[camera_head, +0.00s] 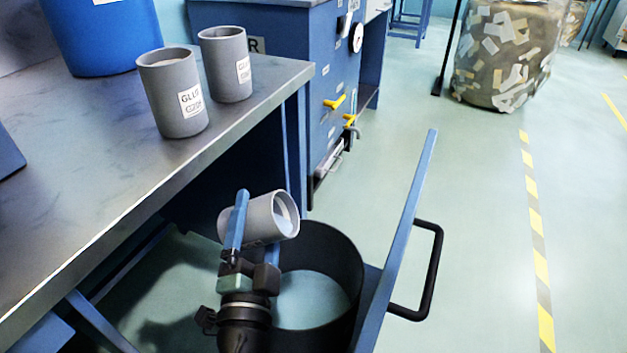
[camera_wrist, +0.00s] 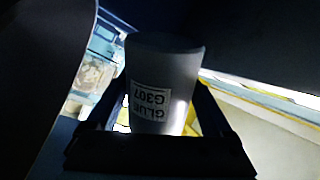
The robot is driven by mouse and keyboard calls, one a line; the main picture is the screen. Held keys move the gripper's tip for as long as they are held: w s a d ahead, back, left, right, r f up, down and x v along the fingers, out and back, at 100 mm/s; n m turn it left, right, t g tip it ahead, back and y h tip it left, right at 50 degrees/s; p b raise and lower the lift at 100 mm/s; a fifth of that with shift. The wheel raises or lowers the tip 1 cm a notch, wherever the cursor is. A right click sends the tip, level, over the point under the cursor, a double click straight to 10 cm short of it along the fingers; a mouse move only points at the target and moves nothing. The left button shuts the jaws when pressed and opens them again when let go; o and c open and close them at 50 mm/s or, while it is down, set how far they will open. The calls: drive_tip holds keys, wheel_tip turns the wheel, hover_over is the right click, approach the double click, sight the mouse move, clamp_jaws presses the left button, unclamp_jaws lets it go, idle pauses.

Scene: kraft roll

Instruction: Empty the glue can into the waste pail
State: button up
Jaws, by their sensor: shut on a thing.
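My gripper (camera_head: 257,225) is shut on a grey glue can (camera_head: 246,221), one blue finger on each side. The can lies tilted almost on its side, its open mouth facing right and slightly toward the camera, above the left back rim of the black waste pail (camera_head: 343,250). A pale inside shows at the mouth; I cannot tell whether glue is left or flowing. In the wrist view the can (camera_wrist: 165,65) sits between the fingers, its "GLUE G307" label upside down. My gripper hides part of the pail's left side.
Two more grey glue cans (camera_head: 174,92) (camera_head: 226,64) stand upright on the grey bench (camera_head: 95,160) at left, near a blue container (camera_head: 100,35). A blue bar with a black handle (camera_head: 435,270) stands right of the pail. Open floor lies further right.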

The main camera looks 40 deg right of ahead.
drive_tip(key=shift+r+m+b, duration=0.15)
drive_tip(key=shift+m+b, duration=0.25)
drive_tip(key=shift+b, duration=0.1)
drive_tip(key=shift+s+f+m+h+b, duration=0.1)
drive_tip(key=shift+f+m+h+b, duration=0.25)
drive_tip(key=shift+m+b, duration=1.4)
drive_tip(key=shift+s+d+f+m+h+b, duration=0.25)
drive_tip(key=shift+s+d+b, duration=0.3)
drive_tip(key=shift+b, duration=2.35)
drive_tip(key=shift+s+d+r+m+g+b, duration=0.1)
drive_tip(key=shift+r+m+g+b, duration=0.15)
drive_tip(key=shift+m+b, duration=0.45)
drive_tip(key=shift+s+r+m+g+b, duration=0.15)
drive_tip(key=shift+m+g+b, duration=0.2)
drive_tip(key=shift+b, duration=0.55)
drive_tip(key=shift+d+f+m+h+b, duration=0.15)
drive_tip(key=shift+f+m+h+b, duration=0.2)
drive_tip(key=shift+m+b, duration=0.95)
